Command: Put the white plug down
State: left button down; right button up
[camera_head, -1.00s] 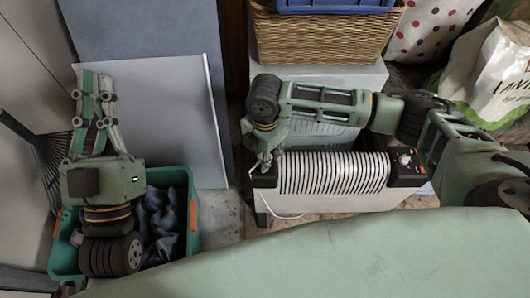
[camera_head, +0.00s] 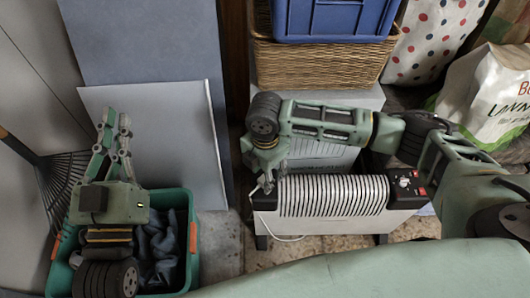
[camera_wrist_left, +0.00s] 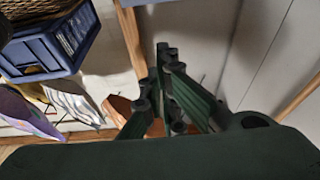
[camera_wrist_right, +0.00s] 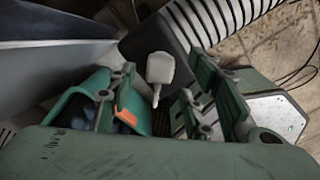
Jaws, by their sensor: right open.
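The white plug (camera_wrist_right: 160,68) shows in the right wrist view, between the fingers of my right gripper (camera_wrist_right: 163,82), with a gap to each finger. Its prong end points down in that picture. A dark end panel of the heater lies behind it. In the head view my right gripper (camera_head: 265,185) hangs open at the left end of the white heater (camera_head: 330,196). The plug is too small to make out there. My left gripper (camera_head: 116,117) points up in the head view before a grey panel, holding nothing I can see. How far its fingers are apart is unclear.
A green bin (camera_head: 193,235) with dark cloth stands below my left gripper. A rake (camera_head: 55,180) leans at the left. A wicker basket (camera_head: 315,62) with a blue crate (camera_head: 335,20) stands behind the heater. Bags stand at the right.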

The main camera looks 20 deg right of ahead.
notch_tip(320, 180, up, 5)
jog(key=shift+f+p, duration=0.15)
jog(key=shift+p, duration=0.75)
notch_tip(320, 180, up, 4)
jog(key=p, duration=0.2)
jog(key=s+a+r+m+t+y, duration=0.1)
jog(key=s+a+m+t+y, duration=0.15)
jog(key=a+m+y, duration=0.35)
jog(key=s+a+r+m+t+y, duration=0.1)
jog(key=s+a+m+t, duration=0.15)
jog(key=a, duration=0.55)
pick_arm(q)
jog(key=s+a+f+g+y, duration=0.1)
jog(key=s+a+f+g, duration=0.1)
jog(key=f+g, duration=0.3)
jog(key=s+a+f+g+y, duration=0.1)
jog(key=f+g, duration=0.4)
jog(key=f, duration=0.8)
jog(key=shift+s+a+g+y, duration=0.35)
jog(key=shift+s+y, duration=0.25)
jog(key=shift+s, duration=0.3)
pick_arm(e)
jog(key=s+d+r+m+t+h, duration=0.1)
jog(key=d+m+t+h, duration=0.4)
jog(key=d+m, duration=0.8)
jog(key=d, duration=0.4)
jog(key=shift+d+r, duration=0.15)
jog(key=shift+r, duration=0.1)
